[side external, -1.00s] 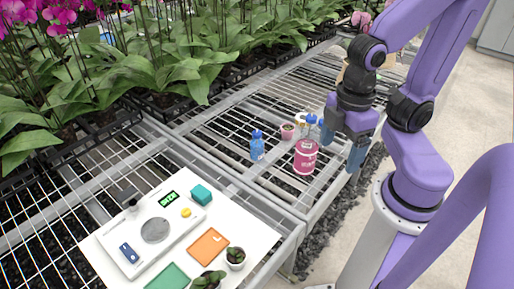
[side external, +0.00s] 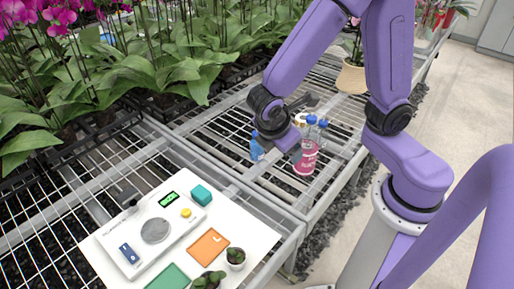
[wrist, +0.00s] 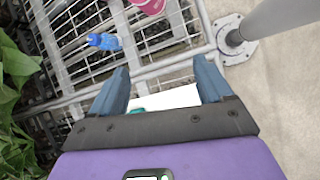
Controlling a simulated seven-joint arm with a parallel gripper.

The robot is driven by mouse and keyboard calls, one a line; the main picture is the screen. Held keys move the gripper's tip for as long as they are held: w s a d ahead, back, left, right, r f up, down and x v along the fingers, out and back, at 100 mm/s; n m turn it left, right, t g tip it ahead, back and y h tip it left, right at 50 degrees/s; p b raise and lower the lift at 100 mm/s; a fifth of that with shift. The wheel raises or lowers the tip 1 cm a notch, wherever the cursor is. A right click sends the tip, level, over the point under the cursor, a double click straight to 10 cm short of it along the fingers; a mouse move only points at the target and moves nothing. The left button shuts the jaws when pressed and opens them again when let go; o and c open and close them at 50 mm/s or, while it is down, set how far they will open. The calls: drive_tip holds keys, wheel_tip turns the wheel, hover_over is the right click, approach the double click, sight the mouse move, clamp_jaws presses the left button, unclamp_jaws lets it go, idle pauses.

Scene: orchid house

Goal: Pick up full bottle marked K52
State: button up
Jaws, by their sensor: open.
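A bottle with a pink label or contents and a blue cap (side external: 305,160) stands on the wire bench in the side view. A clear, blue-capped top (side external: 323,127) shows behind the pink one. I cannot read K52 on any of them.
A white board (side external: 102,238) with a scale (side external: 155,231), teal block (side external: 201,195) and orange tray (side external: 208,247) lies at the front. Orchids (side external: 170,65) line the back left. A pot (side external: 351,77) stands at the back right. Bare wire grid surrounds the bottles.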

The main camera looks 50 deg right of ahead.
drive_tip(key=w+a+f+n+t+h, duration=0.1)
drive_tip(key=w+f+n+h, duration=0.3)
drive_tip(key=w, duration=0.4)
drive_tip(key=n+t+h, duration=0.3)
approach(257, 146)
drive_tip(key=shift+w+d+r+x, duration=0.15)
drive_tip(key=shift+r+x, duration=0.2)
drive_tip(key=shift+x, duration=1.3)
drive_tip(key=shift+w+r+x, duration=0.15)
drive_tip(key=shift+r+x, duration=0.25)
drive_tip(key=shift+x, duration=1.3)
drive_tip(key=shift+w+d+r+x, duration=0.15)
drive_tip(key=shift+r+x, duration=0.2)
drive_tip(key=shift+x, duration=1.3)
drive_tip(key=shift+a, duration=0.1)
clamp_jaws()
